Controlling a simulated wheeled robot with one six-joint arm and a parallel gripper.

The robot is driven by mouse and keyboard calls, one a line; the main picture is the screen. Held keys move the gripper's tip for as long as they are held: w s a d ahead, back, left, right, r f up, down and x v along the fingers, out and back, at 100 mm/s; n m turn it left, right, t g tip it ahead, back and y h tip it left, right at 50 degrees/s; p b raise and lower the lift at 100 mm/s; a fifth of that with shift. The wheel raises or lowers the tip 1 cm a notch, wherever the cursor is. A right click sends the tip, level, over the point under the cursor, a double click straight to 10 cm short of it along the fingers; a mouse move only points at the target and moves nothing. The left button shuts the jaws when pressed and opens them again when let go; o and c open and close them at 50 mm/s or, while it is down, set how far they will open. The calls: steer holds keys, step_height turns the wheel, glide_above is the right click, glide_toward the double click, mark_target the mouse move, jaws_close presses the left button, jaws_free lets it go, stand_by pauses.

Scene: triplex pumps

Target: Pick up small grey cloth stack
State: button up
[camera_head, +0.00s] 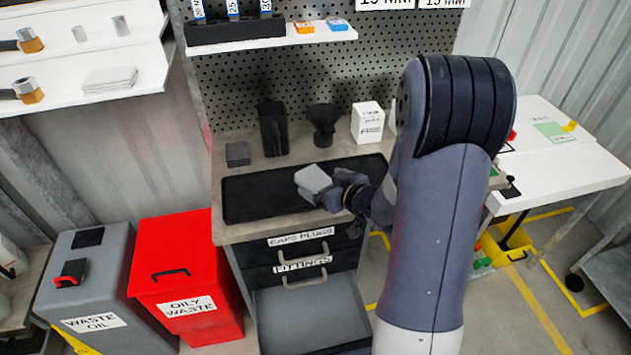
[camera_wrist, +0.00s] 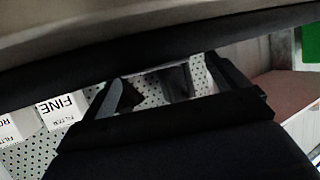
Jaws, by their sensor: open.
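A small dark grey stack (camera_head: 238,153), which looks like folded cloth, sits on the left of the workbench, beside the black tray. My gripper (camera_head: 325,191) is over the tray, to the right of this stack and apart from it. A pale grey block shows at the gripper's end; I cannot tell whether it is part of the gripper. In the wrist view my gripper (camera_wrist: 168,84) is open, its fingers spread with pegboard and a dark shape beyond. I cannot make out the grey stack in the wrist view.
The black tray (camera_head: 262,193) looks empty. A black holder (camera_head: 272,128), a dark funnel (camera_head: 323,122) and a white box (camera_head: 367,122) stand behind it. A lower drawer (camera_head: 312,315) is open. A pale folded stack (camera_head: 110,79) lies on the left shelf. A red bin (camera_head: 185,275) stands below left.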

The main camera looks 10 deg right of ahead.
mark_target(316, 179)
steer(key=x, duration=0.4)
steer(key=shift+w, duration=0.1)
steer(key=shift+c, duration=0.2)
steer(key=c, duration=1.1)
